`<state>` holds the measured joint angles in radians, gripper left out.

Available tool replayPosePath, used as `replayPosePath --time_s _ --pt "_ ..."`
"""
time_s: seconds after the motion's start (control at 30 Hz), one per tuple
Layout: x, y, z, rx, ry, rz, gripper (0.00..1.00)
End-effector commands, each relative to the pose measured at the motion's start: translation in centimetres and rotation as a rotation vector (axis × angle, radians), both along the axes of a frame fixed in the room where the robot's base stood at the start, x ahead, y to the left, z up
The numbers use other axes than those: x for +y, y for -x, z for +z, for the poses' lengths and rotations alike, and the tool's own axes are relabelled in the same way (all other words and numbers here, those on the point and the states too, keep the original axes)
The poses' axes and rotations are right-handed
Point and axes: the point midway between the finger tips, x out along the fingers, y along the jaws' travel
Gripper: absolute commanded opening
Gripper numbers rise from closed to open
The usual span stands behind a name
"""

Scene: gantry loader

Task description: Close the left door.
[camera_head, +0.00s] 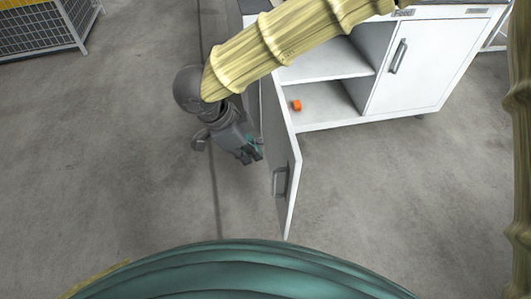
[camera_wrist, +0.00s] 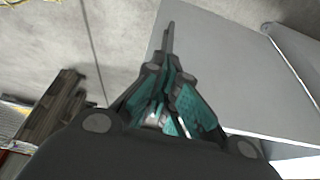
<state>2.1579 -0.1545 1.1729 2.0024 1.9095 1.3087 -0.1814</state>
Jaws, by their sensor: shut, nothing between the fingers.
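The left door (camera_head: 283,165) of the white cabinet (camera_head: 405,110) stands wide open in the head view, swung out toward me. In the wrist view my gripper (camera_wrist: 168,30) points at a large pale grey panel (camera_wrist: 215,80), which looks like the door or cabinet side. I cannot tell whether the fingertips touch it. My arm covers part of the cabinet's top and the door's upper end.
The right door (camera_head: 410,70) is closed, with its own handle (camera_head: 397,57). A small orange block (camera_head: 296,105) lies on the lower shelf inside. A wire cage with yellow contents (camera_head: 40,35) stands at the far upper left. The grey floor left and right of the open door is clear.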

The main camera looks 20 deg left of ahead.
Motion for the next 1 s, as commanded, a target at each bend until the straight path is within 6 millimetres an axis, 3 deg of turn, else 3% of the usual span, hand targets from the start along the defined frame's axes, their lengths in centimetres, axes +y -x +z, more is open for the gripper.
replayPosePath --time_s 0.57,0.8,1.0 --pt "-3.0 -1.7 -8.7 0.001 0.001 0.001 0.00" --pt "-5.4 -3.3 -8.5 -0.002 0.000 0.000 0.00" --pt "-6.3 -3.8 -8.4 -0.001 -0.001 -0.001 0.00"
